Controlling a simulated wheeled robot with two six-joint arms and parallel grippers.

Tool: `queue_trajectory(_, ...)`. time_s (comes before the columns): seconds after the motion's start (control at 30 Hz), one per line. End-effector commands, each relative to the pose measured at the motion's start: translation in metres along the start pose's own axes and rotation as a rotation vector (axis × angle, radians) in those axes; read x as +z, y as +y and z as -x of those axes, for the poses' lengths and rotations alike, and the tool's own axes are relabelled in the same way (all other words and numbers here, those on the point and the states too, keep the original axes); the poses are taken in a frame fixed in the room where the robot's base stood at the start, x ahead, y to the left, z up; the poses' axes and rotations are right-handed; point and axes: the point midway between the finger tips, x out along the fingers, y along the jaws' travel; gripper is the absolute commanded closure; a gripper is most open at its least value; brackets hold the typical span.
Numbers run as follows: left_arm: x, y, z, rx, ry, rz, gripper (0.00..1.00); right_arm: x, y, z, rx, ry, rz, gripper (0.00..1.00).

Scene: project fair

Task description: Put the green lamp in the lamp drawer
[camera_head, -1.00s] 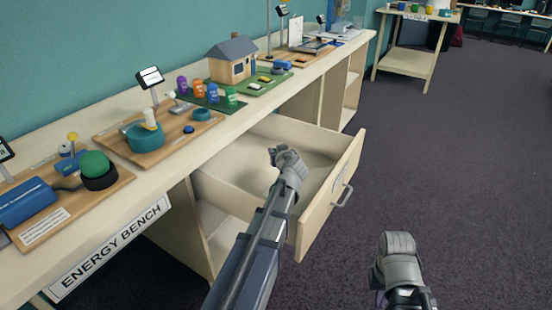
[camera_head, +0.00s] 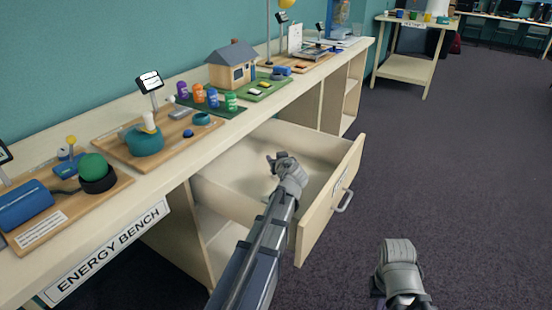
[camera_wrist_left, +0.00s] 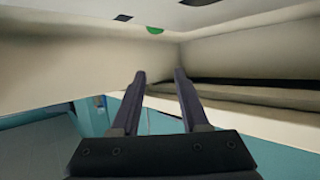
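The lamp drawer appears to be the open drawer (camera_head: 323,215) pulled out from the bench; its label is not legible. My left gripper (camera_head: 277,160) is at the open drawer, above or inside it. In the left wrist view the left fingers (camera_wrist_left: 160,75) stand apart with nothing between them.
The bench top holds a model house (camera_head: 231,66), a wooden board (camera_head: 120,150) with a teal device, and a green ball (camera_head: 92,166) at left. A side table (camera_head: 405,68) stands at the back. The dark carpet (camera_head: 450,180) at right is clear.

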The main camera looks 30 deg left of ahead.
Motion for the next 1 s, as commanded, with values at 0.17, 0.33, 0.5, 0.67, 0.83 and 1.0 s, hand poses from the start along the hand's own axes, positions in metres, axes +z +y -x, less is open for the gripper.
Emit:
queue_trajectory(0.17, 0.004, -0.002, 0.000, -0.003, -0.005, 0.005, 0.43, 0.000, 0.000, -0.003, 0.000, 0.000, 0.000, 1.00)
queue_trajectory(0.33, 0.003, -0.002, 0.000, -0.003, -0.005, 0.005, 0.43, 0.000, 0.000, -0.002, 0.000, 0.000, 0.000, 1.00)
queue_trajectory(0.5, -0.011, -0.002, 0.005, -0.003, -0.005, 0.005, 0.43, 0.001, 0.001, 0.013, 0.000, 0.000, 0.000, 1.00)
queue_trajectory(0.67, -0.011, -0.003, 0.041, 0.000, -0.003, 0.002, 0.43, 0.002, 0.003, 0.026, 0.000, 0.000, 0.000, 1.00)
queue_trajectory(0.83, -0.012, -0.003, 0.078, 0.000, -0.002, 0.001, 0.43, 0.002, 0.004, 0.040, 0.000, 0.000, 0.000, 1.00)
queue_trajectory(1.0, -0.011, -0.002, 0.106, 0.000, -0.002, 0.001, 0.43, 0.003, 0.005, 0.050, 0.000, 0.000, 0.000, 1.00)
